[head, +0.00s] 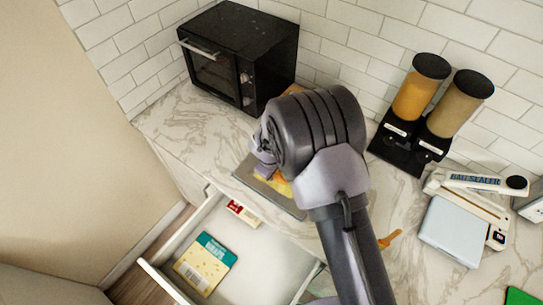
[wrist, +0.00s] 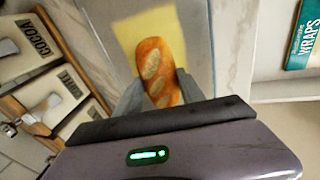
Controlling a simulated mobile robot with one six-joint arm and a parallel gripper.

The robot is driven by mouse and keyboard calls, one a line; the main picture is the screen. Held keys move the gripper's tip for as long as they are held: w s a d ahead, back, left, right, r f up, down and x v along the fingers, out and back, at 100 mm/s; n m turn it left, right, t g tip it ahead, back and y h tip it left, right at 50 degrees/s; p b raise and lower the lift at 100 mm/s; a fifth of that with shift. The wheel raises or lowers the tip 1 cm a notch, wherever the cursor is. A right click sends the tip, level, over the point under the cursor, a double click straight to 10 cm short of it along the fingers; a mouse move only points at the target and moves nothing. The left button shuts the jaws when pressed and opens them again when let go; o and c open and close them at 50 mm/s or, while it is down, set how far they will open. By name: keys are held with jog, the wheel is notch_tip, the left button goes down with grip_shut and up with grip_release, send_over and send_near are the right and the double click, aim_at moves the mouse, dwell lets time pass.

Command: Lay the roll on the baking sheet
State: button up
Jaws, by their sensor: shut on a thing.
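The roll (wrist: 157,66) is a brown, scored loaf. My gripper (wrist: 160,92) is shut on it, with one finger on each side, in the wrist view. The baking sheet (wrist: 198,28) looks like a flat grey sheet beneath the roll, with a yellow square (wrist: 135,30) on it. In the head view the baking sheet (head: 286,202) lies on the marble counter near its front edge, partly hidden by my arm. My gripper (head: 264,165) is over its left part there. Whether the roll touches the sheet I cannot tell.
A black oven (head: 240,55) stands behind at the left. Two dispensers (head: 425,105) and a bag sealer (head: 470,205) stand at the right. An open drawer (head: 225,245) below holds a wraps box (head: 205,262).

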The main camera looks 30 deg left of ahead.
aim_at(276, 175)
jog(key=f, duration=0.1)
jog(key=f+b, duration=0.1)
jog(key=f, duration=0.1)
jog(key=shift+s+d+f+b, duration=0.1)
jog(key=shift+s+d+b, duration=0.25)
jog(key=shift+b, duration=0.05)
jog(key=shift+s+d+r, duration=0.2)
jog(key=shift+d+r, duration=0.05)
jog(key=shift+w+a+f, duration=0.15)
jog(key=o, duration=1)
jog(key=shift+o, duration=0.2)
